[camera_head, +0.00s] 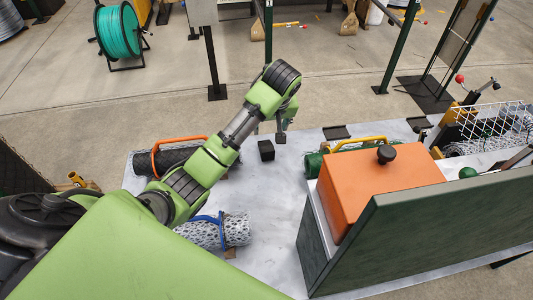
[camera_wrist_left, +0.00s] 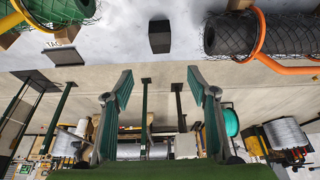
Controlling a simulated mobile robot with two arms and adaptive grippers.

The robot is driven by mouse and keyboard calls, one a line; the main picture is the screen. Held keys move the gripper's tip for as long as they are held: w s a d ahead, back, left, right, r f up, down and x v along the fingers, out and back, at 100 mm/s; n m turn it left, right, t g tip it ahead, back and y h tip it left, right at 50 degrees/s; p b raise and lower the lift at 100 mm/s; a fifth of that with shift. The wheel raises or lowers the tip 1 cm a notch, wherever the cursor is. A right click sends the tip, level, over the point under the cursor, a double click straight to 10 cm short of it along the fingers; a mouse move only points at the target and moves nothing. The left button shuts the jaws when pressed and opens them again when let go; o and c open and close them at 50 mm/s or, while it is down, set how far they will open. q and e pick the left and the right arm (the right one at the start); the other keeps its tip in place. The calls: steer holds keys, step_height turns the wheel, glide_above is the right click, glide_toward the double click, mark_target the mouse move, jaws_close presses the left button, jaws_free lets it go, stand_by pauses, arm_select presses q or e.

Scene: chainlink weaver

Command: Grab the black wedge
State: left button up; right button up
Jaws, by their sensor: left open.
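The black wedge (camera_head: 266,150) is a small dark block on the pale grey table (camera_head: 272,215), near its far edge. It also shows at the top middle of the left wrist view (camera_wrist_left: 160,36), apart from the fingers. My left gripper (camera_head: 281,137) is just beside the wedge, to its upper right in the head view. In the left wrist view its two fingers (camera_wrist_left: 160,88) stand wide apart with nothing between them. My right gripper is in neither view.
A dark mesh roll with an orange handle (camera_head: 180,140) lies left of the wedge. A green mesh roll (camera_head: 314,164) lies to its right. A light mesh roll with a blue handle (camera_head: 236,229) is nearer. An orange-topped machine (camera_head: 360,190) fills the right. Table around the wedge is clear.

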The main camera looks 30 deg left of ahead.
mark_target(266, 145)
arm_select(q)
steer(key=x, duration=1.1)
steer(key=shift+s+f, duration=0.1)
steer(key=shift+f, duration=0.25)
steer(key=shift+a+f, duration=0.15)
steer(key=shift+f, duration=0.35)
steer(key=shift+p+x, duration=0.55)
steer(key=shift+x, duration=1.5)
steer(key=c, duration=1.3)
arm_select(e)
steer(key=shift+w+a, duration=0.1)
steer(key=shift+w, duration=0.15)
